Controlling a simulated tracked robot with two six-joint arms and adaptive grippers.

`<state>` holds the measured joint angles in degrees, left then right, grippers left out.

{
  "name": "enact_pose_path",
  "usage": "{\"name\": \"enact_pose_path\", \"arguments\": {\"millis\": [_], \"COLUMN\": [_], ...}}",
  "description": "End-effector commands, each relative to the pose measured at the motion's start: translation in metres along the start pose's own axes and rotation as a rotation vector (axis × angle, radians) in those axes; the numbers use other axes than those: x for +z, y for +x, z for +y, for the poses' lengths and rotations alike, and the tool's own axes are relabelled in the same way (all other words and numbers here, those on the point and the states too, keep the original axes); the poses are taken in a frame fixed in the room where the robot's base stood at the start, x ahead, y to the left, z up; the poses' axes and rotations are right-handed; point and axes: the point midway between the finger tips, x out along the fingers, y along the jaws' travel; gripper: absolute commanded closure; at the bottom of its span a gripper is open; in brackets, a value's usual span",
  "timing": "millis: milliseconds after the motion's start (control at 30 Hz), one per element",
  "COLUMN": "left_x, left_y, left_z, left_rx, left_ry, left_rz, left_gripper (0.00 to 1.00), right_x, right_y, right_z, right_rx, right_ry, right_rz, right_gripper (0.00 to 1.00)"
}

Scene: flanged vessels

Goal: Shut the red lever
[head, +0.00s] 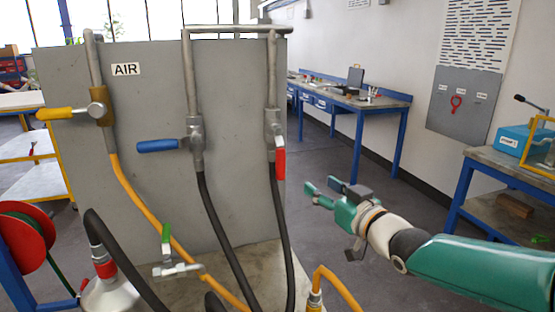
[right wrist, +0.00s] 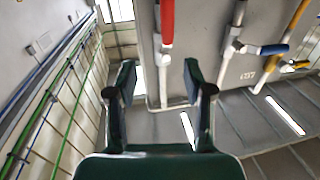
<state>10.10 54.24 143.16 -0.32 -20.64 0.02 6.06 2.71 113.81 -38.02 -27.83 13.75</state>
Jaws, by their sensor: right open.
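The red lever (head: 280,163) hangs down along the right pipe, beside its valve body (head: 272,128) on the grey panel. It also shows at the top of the right wrist view (right wrist: 167,22), along its pipe. My right gripper (head: 322,190) is open and empty, to the right of the red lever and slightly lower, apart from it in the picture. In the right wrist view its two fingers (right wrist: 160,85) stand apart with nothing between them, and the lever lies beyond the fingertips. My left gripper is not in view.
The blue lever (head: 158,146) and yellow lever (head: 55,114) stick out leftward across their pipes. A green-handled valve (head: 178,268) sits low in front. Black hoses (head: 222,240) and an orange hose (head: 140,195) hang down. A blue workbench (head: 352,103) stands behind.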

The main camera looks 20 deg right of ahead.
Motion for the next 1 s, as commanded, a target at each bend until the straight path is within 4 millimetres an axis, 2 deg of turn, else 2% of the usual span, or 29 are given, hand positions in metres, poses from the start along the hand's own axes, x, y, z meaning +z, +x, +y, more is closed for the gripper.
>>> {"name": "enact_pose_path", "arguments": {"millis": [267, 600, 800, 1000], "left_x": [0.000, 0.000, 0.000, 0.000], "left_y": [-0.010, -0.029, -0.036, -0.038], "left_z": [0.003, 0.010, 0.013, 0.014], "left_rx": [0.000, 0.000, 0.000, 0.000], "left_ry": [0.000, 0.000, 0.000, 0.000], "left_rz": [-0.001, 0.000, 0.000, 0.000], "left_gripper": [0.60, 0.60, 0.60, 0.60], "right_x": [0.001, -0.001, 0.000, 0.001], "right_y": [0.059, 0.133, 0.161, 0.171], "right_z": [-0.016, -0.021, -0.022, -0.022], "right_rx": [-0.030, -0.034, -0.033, -0.033], "right_ry": [0.003, 0.001, 0.001, 0.001], "right_rz": [-0.004, -0.003, -0.002, -0.002], "right_gripper": [0.48, 0.48, 0.48, 0.48]}}
